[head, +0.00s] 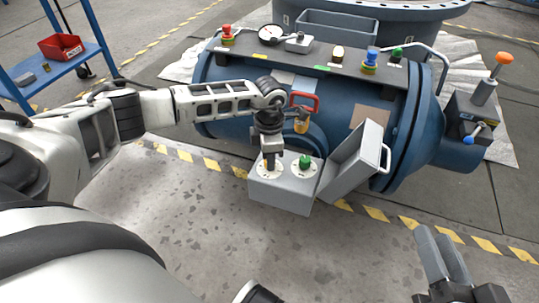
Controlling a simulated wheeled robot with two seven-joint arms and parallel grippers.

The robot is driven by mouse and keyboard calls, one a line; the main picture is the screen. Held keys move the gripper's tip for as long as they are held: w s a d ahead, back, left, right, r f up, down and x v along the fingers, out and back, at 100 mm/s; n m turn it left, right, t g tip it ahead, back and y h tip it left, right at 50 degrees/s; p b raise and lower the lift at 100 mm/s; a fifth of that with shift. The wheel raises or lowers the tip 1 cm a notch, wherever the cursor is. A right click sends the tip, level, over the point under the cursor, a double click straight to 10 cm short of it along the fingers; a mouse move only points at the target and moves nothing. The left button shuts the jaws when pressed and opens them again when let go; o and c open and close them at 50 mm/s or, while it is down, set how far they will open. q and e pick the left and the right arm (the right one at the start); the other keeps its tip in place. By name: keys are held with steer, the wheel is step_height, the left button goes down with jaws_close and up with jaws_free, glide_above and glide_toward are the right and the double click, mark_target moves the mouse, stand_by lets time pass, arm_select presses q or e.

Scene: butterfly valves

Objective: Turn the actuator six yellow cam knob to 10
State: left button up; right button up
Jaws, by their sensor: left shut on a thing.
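A grey control box (285,195) sits at the front of the blue actuator body (225,85). Its top has two round white dials. A green knob (305,160) stands on the right dial. My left gripper (272,164) points down onto the left dial and is shut on the yellow cam knob (265,164). Only a sliver of that knob shows; the fingers hide the rest, and the dial's numbers are too small to read. My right gripper (436,236) is low at the right, away from the box; its finger gap cannot be judged.
The box's grey lid (352,165) stands open to the right of the dials. A blue cart (85,75) stands far left. The front floor is clear.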

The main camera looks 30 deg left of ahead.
arm_select(q)
steer(key=m, duration=0.5)
steer(key=shift+m, duration=1.8)
arm_select(e)
steer(key=shift+r, duration=0.1)
arm_select(q)
steer(key=o, duration=1)
steer(key=shift+r, duration=0.55)
step_height(320, 180, up, 15)
steer(key=p, duration=0.5)
arm_select(e)
steer(key=shift+s+d+f+n+g+h, duration=0.15)
steer(key=shift+d+f+n+g+h, duration=0.5)
steer(key=shift+f+n+h, duration=0.25)
